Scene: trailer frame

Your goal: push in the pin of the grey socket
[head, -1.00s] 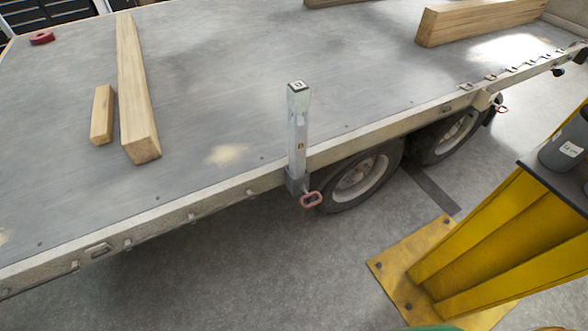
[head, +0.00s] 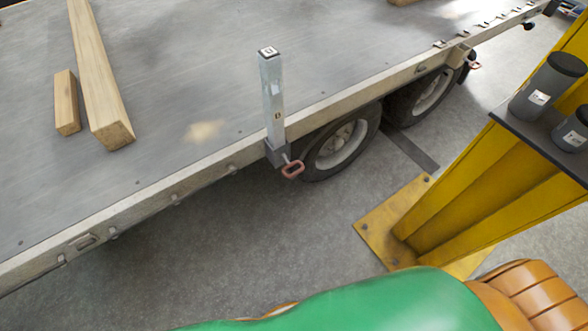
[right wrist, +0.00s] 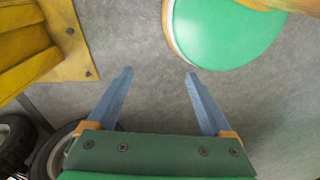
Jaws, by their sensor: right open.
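The grey socket (head: 277,153) is fixed to the near side rail of the trailer in the head view. A metal post (head: 272,98) stands upright in it. Its pin has a reddish loop handle (head: 292,169) that sticks out toward me, with a short piece of shaft showing between handle and socket. My right gripper (right wrist: 158,74) is open and empty over bare floor in the right wrist view, with no socket or pin between its fingers. My left gripper is in neither view.
A second, tan socket (head: 458,55) with a red handle (head: 474,65) sits farther along the rail. A yellow column (head: 470,190) carrying dark canisters (head: 547,88) stands at right. Wheels (head: 340,145) lie below the rail. Timber beams (head: 98,80) lie on the trailer bed.

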